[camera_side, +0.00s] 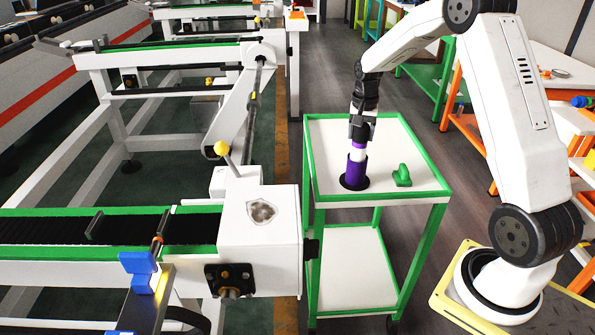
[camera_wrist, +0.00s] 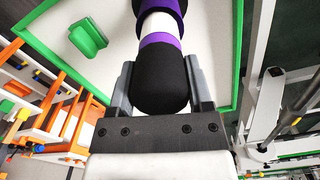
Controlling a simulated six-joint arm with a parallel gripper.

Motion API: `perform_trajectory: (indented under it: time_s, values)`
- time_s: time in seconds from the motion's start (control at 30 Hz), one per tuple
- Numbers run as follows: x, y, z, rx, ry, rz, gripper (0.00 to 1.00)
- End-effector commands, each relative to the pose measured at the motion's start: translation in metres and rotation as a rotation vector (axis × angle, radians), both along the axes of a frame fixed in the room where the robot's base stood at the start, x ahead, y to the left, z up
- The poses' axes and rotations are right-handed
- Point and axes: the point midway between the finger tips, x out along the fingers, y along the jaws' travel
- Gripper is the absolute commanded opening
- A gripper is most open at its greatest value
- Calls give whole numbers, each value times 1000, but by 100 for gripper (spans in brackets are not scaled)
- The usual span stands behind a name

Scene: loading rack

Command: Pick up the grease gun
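The grease gun (camera_side: 356,169) is a purple and white cylinder standing upright in a dark round spot on the cart top. In the wrist view its black rounded end (camera_wrist: 162,85) is nearest, with white and purple bands beyond. My gripper (camera_side: 362,128) is at its top. In the wrist view, my gripper's (camera_wrist: 160,75) two grey fingers lie on either side of the black end, very close to it. I cannot tell whether they press on it. The gun's lower end is hidden in the dark spot.
A white cart (camera_side: 411,194) with green edges carries the gun. A small green object (camera_side: 402,176) lies to the gun's right; it also shows in the wrist view (camera_wrist: 88,38). A conveyor end (camera_side: 262,222) stands left of the cart. Orange-framed benches (camera_side: 470,125) stand to the right.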

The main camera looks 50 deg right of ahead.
Motion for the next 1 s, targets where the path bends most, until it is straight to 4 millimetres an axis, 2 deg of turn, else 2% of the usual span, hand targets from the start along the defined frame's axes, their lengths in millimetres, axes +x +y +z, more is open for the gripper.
perform_trajectory:
  time_s: [0.3, 0.47, 0.67, 1.0]
  values:
    - [1, 0, 2, -1, -2, 0, 6]
    - [1, 0, 10, -2, -4, 0, 6]
    - [1, 0, 32, -3, -5, 0, 6]
    - [1, 0, 83, -2, -4, 0, 6]
